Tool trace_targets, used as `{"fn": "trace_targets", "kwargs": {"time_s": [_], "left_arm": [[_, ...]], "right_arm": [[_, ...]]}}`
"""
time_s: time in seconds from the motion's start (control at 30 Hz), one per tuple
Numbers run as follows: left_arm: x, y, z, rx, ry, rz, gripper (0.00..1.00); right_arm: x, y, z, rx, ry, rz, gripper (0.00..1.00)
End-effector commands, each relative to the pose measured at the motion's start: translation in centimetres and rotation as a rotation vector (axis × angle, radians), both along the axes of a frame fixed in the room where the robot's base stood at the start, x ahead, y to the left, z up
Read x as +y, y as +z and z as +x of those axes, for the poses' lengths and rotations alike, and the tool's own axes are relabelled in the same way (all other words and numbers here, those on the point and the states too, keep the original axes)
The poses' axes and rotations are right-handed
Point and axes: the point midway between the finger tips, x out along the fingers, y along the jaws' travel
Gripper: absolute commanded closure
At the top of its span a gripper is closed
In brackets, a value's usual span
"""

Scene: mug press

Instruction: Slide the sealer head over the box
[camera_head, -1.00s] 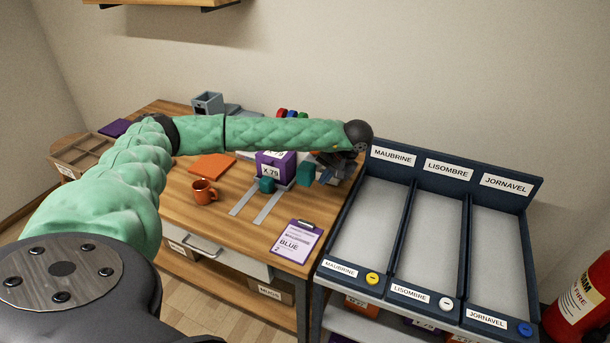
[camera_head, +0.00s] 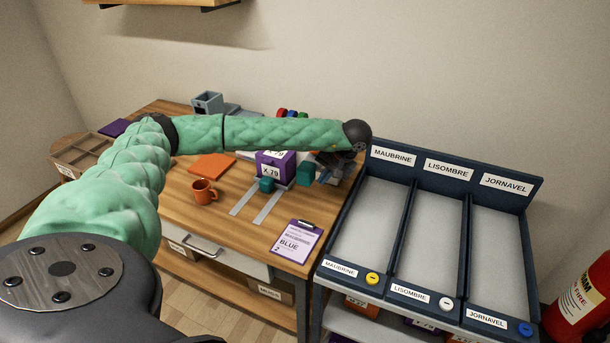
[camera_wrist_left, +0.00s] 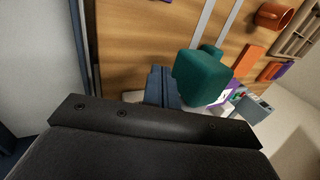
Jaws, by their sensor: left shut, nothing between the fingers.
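The purple box (camera_head: 269,169) with white X 79 labels stands at the back of the wooden table; part of it shows in the left wrist view (camera_wrist_left: 226,97). A larger teal block (camera_head: 305,174) is just right of it, and a smaller teal block (camera_head: 267,185) is at its front. I cannot tell for certain which part is the sealer head. My left gripper (camera_head: 324,174) is shut and empty, right of the larger teal block, partly under my forearm. In the left wrist view that teal block (camera_wrist_left: 201,78) is close to the fingers (camera_wrist_left: 162,87); contact is unclear. My right gripper is out of view.
Two pale rails (camera_head: 267,207) run forward from the box. An orange mug (camera_head: 204,191) and a clipboard (camera_head: 296,242) lie left and right of them. A three-lane sorting rack (camera_head: 433,222) stands right of the table. A grey machine (camera_head: 208,103) is behind left.

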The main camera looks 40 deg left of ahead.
Motion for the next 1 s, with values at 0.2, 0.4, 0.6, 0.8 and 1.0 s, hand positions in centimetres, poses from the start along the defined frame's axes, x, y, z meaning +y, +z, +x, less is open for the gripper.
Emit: {"fn": "trace_targets", "kwargs": {"time_s": [0.2,0.4,0.6,0.8,1.0], "left_arm": [[1.2,-0.1,-0.3,0.000,0.000,0.000,1.00],[2.4,0.0,-0.6,-0.001,0.002,0.000,1.00],[3.5,-0.1,-0.8,0.000,0.001,0.000,1.00],[4.5,0.0,-1.1,0.000,0.001,0.000,1.00],[5.6,0.0,-1.4,0.001,0.001,0.001,1.00]], "right_arm": [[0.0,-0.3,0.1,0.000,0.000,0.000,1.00],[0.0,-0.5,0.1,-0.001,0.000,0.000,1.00],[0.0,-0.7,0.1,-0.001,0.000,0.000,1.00],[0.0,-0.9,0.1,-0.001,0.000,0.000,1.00],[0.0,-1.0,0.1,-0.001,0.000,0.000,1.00]]}}
